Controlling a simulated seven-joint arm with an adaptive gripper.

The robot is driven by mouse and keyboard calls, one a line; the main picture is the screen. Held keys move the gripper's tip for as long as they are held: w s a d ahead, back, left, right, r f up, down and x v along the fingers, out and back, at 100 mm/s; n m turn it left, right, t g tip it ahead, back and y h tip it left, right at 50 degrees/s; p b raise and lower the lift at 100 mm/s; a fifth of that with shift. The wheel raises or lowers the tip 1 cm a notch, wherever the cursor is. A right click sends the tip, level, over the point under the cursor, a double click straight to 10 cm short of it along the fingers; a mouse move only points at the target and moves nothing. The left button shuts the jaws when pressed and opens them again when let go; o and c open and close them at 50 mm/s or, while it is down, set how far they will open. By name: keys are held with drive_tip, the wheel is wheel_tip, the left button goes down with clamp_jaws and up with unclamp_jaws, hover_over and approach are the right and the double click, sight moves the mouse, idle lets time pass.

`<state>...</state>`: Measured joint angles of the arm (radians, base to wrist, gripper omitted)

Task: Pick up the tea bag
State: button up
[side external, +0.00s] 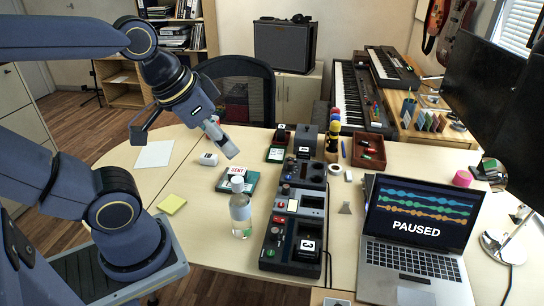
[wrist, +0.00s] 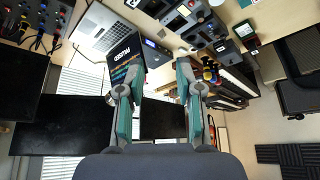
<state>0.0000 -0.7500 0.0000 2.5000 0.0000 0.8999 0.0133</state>
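I cannot pick out a tea bag with certainty. A small grey, roughly triangular piece (side external: 345,208) lies flat on the table between the row of black devices and the laptop; it may be the tea bag, but it is too small to tell. My gripper (side external: 231,153) is in the air over the left part of the table, apart from that piece. In the wrist view, my gripper's two fingers (wrist: 156,75) stand wide apart with nothing between them.
A clear bottle (side external: 241,212) stands near a green-and-white box (side external: 238,177). Black devices (side external: 298,215) run down the table's middle. The laptop (side external: 416,236) is at the right. A yellow note pad (side external: 172,204) and white paper (side external: 154,153) lie left, with bare table around them.

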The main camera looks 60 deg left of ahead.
drive_tip(key=w+r+m+t, duration=0.2)
drive_tip(key=w+r+m, duration=0.2)
drive_tip(key=w+r, duration=0.1)
drive_tip(key=m+g+h, duration=0.3)
drive_tip(key=m+g, duration=0.1)
hover_over(346, 204)
drive_tip(key=s+a, duration=0.2)
drive_tip(key=s, duration=0.1)
wheel_tip(346, 204, down, 37)
drive_tip(key=shift+w+x, duration=0.2)
drive_tip(key=shift+x, duration=1.45)
drive_tip(key=shift+w+x, duration=0.2)
drive_tip(key=shift+x, duration=1.4)
drive_tip(key=shift+r, duration=0.15)
drive_tip(key=shift+c, duration=0.2)
